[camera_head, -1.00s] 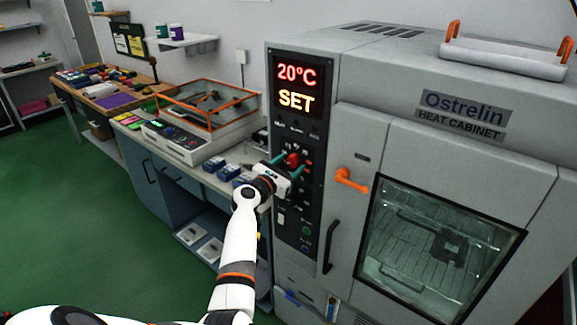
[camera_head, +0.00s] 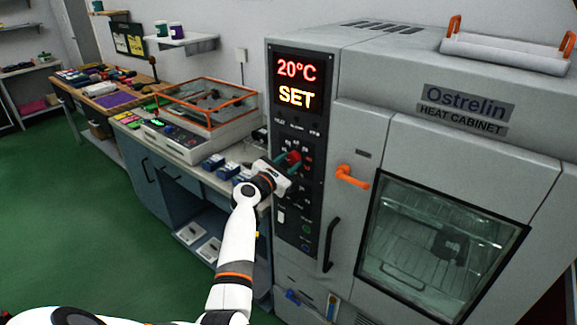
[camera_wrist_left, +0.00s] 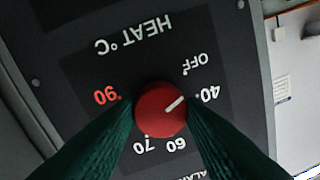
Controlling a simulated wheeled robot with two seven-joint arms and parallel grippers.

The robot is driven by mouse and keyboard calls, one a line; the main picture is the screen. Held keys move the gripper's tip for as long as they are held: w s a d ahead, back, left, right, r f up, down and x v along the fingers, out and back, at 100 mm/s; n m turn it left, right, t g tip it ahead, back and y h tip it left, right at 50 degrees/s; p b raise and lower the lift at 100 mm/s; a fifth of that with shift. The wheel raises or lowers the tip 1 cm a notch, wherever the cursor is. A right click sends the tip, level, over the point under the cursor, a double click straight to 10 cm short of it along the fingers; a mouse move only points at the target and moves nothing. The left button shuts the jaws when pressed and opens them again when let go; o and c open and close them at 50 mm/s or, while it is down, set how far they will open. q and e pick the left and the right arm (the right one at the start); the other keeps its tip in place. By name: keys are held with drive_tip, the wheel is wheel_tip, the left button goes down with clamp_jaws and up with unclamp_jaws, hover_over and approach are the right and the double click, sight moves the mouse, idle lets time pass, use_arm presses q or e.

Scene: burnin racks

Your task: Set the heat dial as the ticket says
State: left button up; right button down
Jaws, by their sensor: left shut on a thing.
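The red heat dial (camera_head: 294,157) is on the black control panel of the heat cabinet. In the left wrist view the dial (camera_wrist_left: 158,118) fills the middle, under upside-down HEAT °C lettering. Its white pointer line aims to the upper right, between the OFF and 40 marks. The 60, 70 and red 90 marks also show. My left gripper (camera_head: 289,163) is shut on the dial, with one teal finger on each side. The display (camera_head: 297,84) reads 20°C in red and SET in yellow. I cannot make out a ticket. My right gripper is not in view.
The cabinet door has an orange latch (camera_head: 352,177) right of the panel and a dark handle (camera_head: 331,245) below. A bench with an orange-framed clear box (camera_head: 206,103) and small blue blocks (camera_head: 213,161) stands to the left. Green floor is open at left.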

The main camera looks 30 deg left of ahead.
use_arm(q)
drive_tip(key=m+b, duration=0.1)
drive_tip(key=m, duration=0.1)
drive_tip(key=m+b, duration=0.1)
drive_tip(key=m, duration=0.1)
drive_tip(key=m+b, duration=0.1)
drive_tip(key=b, duration=0.1)
drive_tip(key=shift+f+m, duration=0.3)
drive_tip(key=shift+m, duration=0.1)
drive_tip(key=m+b, duration=0.2)
drive_tip(key=m+h+b, duration=0.1)
drive_tip(key=m+b, duration=0.1)
drive_tip(key=m, duration=0.1)
drive_tip(key=shift+a+f+m+t+b, duration=0.1)
drive_tip(key=shift+m+t+b, duration=0.2)
drive_tip(key=shift+b, duration=0.05)
drive_tip(key=m+b, duration=0.5)
drive_tip(key=m, duration=0.1)
drive_tip(key=shift+m+h, duration=0.3)
drive_tip(key=shift+m, duration=0.1)
drive_tip(key=m+b, duration=0.1)
drive_tip(key=m, duration=0.1)
drive_tip(key=m+b, duration=0.2)
drive_tip(key=m, duration=0.1)
drive_tip(key=shift+r+h, duration=0.2)
drive_tip(key=shift+h, duration=0.1)
drive_tip(key=o, duration=1)
drive_tip(key=shift+a, duration=0.1)
